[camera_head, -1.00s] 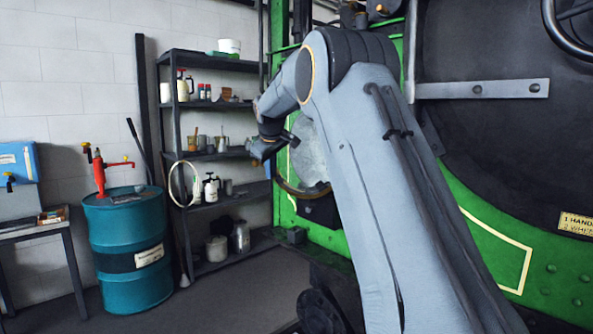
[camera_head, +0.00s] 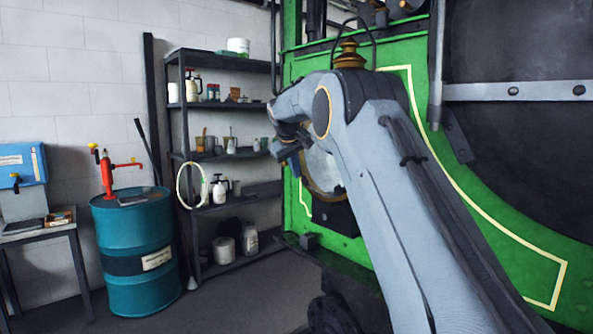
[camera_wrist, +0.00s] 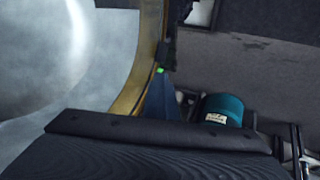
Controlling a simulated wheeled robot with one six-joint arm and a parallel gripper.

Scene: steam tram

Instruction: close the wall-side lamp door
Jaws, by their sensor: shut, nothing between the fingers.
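The lamp on the green front has a brass top (camera_head: 348,58) showing above my arm. Its round pale glass (camera_head: 320,168) with a brass rim (camera_head: 324,193) shows below, partly hidden by my arm. In the wrist view, a curved brass rim (camera_wrist: 136,85) around a pale silvery round face (camera_wrist: 45,60) fills the left side. I cannot tell how far the door stands from the lamp body. My gripper (camera_head: 284,151) is shut and empty, at the left edge of the glass in the head view. Whether it touches the rim is unclear.
A dark shelf rack (camera_head: 178,120) with jars and cans stands behind, a pale ring (camera_head: 191,185) at its front. A teal drum (camera_head: 136,255) with a red pump stands left, beside a small table (camera_head: 40,231). The floor between drum and green front is clear.

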